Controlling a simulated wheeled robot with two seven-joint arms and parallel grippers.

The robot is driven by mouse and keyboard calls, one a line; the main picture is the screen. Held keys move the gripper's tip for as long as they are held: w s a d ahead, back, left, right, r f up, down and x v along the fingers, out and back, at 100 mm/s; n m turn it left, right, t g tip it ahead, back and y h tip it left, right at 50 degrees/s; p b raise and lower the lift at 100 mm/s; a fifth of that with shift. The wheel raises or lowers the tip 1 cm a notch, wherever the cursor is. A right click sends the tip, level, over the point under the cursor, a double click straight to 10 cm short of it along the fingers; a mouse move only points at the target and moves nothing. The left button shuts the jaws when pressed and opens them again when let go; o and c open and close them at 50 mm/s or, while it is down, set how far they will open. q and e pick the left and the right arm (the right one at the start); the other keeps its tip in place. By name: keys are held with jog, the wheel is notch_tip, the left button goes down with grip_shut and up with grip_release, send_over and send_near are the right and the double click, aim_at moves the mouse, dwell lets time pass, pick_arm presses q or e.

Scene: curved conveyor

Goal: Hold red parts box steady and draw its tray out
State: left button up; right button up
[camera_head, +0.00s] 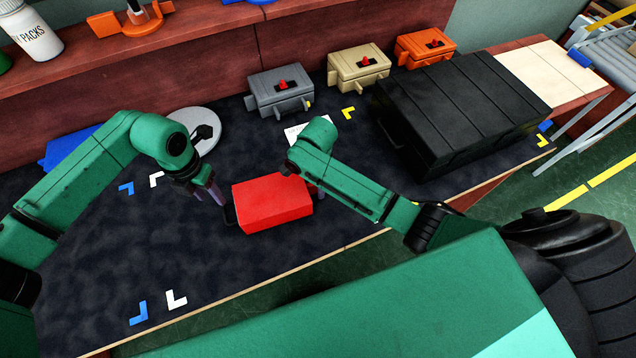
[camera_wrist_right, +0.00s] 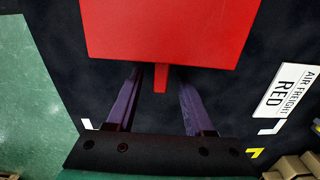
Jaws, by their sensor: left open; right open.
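The red parts box (camera_head: 272,204) sits on the dark mat (camera_head: 200,265) near the middle of the head view. My left gripper (camera_head: 222,201) is at the box's left side, close to a dark handle there; I cannot tell whether it touches. My right gripper (camera_wrist_right: 155,98) is open, its two purple fingers on either side of a small red tab (camera_wrist_right: 160,79) on the red box (camera_wrist_right: 170,28). The fingertips are just short of the box face. In the head view my right arm hides most of that gripper.
Grey (camera_head: 281,90), tan (camera_head: 358,68) and orange (camera_head: 425,45) boxes stand at the back. A large black case (camera_head: 460,105) is at the right. A white label card (camera_wrist_right: 290,90) lies beside the red box.

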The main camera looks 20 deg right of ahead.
grip_shut()
dwell(1.4)
dwell(2.5)
